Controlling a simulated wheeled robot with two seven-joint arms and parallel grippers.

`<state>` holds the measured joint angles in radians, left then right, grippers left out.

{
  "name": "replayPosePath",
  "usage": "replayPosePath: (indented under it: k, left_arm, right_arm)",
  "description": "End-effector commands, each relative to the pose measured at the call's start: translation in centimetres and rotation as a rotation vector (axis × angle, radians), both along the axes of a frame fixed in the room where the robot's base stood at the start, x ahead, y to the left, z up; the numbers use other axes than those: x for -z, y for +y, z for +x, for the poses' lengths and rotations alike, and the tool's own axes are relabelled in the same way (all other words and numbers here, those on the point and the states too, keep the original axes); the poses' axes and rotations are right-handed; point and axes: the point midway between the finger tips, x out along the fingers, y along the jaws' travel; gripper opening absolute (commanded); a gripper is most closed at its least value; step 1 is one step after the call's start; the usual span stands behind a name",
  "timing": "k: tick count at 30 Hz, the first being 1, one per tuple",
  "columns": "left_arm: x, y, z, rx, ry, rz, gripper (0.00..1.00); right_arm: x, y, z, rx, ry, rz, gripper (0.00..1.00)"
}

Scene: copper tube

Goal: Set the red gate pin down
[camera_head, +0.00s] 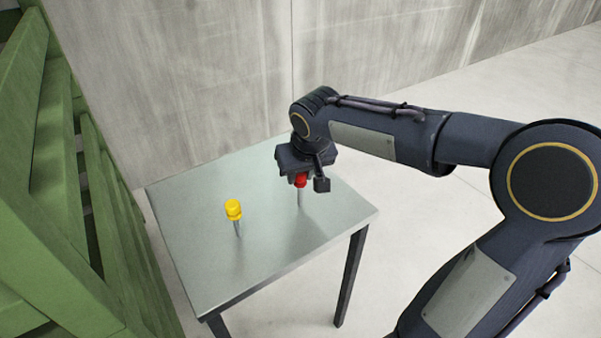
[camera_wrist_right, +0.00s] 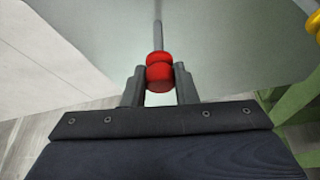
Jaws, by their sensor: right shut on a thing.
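The red gate pin (camera_head: 300,182) has a red knob and a thin grey shaft pointing down over the right part of the grey table (camera_head: 190,250). My right gripper (camera_head: 305,178) is shut on its red knob from above. In the right wrist view the red knob (camera_wrist_right: 159,72) sits between the two fingers (camera_wrist_right: 160,85), with the shaft reaching away toward the tabletop. I cannot tell whether the shaft tip touches the table. My left gripper is not in view.
A yellow-headed pin (camera_head: 233,210) stands upright on the table, left of the red pin. It shows at the right edge of the wrist view (camera_wrist_right: 314,24). A green slatted structure (camera_head: 60,190) stands to the left and a concrete wall (camera_head: 190,80) behind. The table's front is bare.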

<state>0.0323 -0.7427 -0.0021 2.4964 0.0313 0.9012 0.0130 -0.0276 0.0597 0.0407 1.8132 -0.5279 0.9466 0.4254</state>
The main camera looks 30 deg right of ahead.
Motion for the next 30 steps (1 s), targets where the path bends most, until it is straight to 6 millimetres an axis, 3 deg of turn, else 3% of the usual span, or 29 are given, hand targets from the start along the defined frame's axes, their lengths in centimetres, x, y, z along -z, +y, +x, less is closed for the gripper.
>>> replayPosePath:
  k: [1, 6, 17, 30]
  left_arm:
    - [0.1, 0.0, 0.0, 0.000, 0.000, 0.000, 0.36]
    - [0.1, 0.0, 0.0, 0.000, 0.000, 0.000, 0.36]
    - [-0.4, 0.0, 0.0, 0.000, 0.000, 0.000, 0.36]
    - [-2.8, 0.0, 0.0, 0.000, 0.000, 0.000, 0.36]
  right_arm:
    - [0.1, 0.0, 0.0, 0.000, 0.000, 0.000, 0.29]
    - [0.1, 0.0, 0.0, 0.000, 0.000, 0.000, 0.48]
    - [-0.8, 0.0, -0.1, 0.000, -0.001, 0.000, 0.48]
    - [-8.9, 0.7, -3.3, 0.000, -0.004, 0.000, 0.48]
